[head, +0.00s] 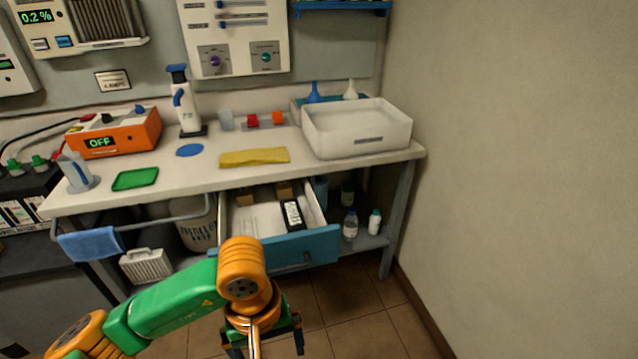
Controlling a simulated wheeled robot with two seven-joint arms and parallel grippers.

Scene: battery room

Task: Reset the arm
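My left arm (165,303), green and orange, reaches in from the lower left. Its gripper (266,345) is at the bottom of the head view, in front of the open drawer and pointing down over the floor. Its dark fingers stand apart, and I see nothing held between them, though the orange wrist covers part of the gap. The blue-fronted drawer (315,246) is pulled out under the bench, close behind the wrist. It holds a black item (292,214) and small brown boxes. My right gripper is not in view.
A blue towel (90,245) hangs on the rail. Tiled floor (350,300) at the lower right is clear, up to the wall.

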